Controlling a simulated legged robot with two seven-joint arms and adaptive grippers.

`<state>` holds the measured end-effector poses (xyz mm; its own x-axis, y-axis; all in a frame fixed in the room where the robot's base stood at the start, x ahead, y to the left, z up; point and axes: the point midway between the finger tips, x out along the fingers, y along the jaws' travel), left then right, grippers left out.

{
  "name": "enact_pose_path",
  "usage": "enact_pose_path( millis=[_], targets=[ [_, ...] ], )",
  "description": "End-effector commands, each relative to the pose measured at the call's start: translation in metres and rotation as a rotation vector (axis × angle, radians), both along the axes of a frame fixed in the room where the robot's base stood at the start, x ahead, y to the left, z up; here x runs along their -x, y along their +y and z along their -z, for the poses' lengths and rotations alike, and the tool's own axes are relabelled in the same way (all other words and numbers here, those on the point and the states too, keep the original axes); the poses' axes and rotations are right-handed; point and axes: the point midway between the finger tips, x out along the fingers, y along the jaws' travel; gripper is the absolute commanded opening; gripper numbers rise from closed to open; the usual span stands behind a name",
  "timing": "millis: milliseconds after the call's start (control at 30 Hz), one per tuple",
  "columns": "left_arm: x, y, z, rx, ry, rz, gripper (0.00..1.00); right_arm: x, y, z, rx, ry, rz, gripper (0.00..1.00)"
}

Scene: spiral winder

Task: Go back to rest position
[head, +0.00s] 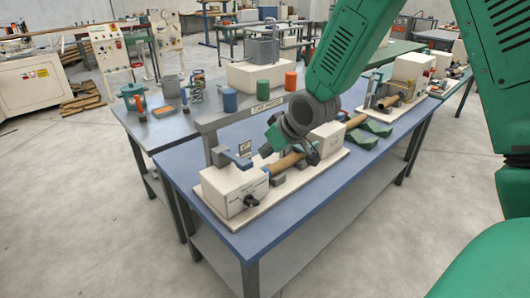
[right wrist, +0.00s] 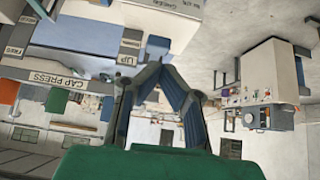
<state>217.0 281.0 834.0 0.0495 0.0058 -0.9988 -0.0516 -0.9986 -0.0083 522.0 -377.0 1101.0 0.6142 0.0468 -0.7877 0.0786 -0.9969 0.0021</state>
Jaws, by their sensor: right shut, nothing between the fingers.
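The spiral winder stands on the blue table (head: 290,232), with a white box (head: 232,188) at its near end. A brown tube (head: 285,163) runs along it from that box to a second white block (head: 327,137). My right gripper (head: 268,147) hangs on the green arm in front of the tube's line of sight and hides part of the machine. In the right wrist view its two fingers (right wrist: 163,68) meet at the tips with nothing between them. Whether the gripper touches the machine cannot be told. My left gripper is not in view.
A "CAP PRESS" sign bar (head: 262,107) stands behind the winder. Green wedge blocks (head: 376,128) lie at the table's right.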

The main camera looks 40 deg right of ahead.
Motion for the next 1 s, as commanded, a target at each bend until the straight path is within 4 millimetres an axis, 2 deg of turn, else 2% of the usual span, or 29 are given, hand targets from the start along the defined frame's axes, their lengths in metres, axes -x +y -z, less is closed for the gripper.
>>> enact_pose_path(
  millis=[533, 633, 667, 767, 867, 900, 1000],
  targets=[
    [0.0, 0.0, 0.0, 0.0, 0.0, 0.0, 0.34, 0.0, 0.0, 0.0, 0.0, 0.0, 0.0, 0.0],
    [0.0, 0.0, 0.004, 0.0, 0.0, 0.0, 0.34, 0.004, 0.004, 0.013, 0.0, 0.016, -0.001, 0.0],
    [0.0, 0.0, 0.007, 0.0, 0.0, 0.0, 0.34, 0.007, 0.006, 0.022, 0.0, 0.026, -0.002, 0.0],
    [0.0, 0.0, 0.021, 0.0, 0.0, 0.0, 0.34, 0.024, 0.018, 0.07, -0.006, 0.083, -0.002, 0.0],
    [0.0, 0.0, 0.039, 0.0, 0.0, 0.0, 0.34, 0.055, 0.034, 0.136, -0.009, 0.165, 0.001, 0.0],
    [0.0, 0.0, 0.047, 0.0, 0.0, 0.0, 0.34, 0.07, 0.041, 0.164, -0.01, 0.2, 0.002, 0.0],
    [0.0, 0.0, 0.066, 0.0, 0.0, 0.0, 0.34, 0.113, 0.056, 0.227, -0.008, 0.29, 0.009, 0.0]
  ],
)
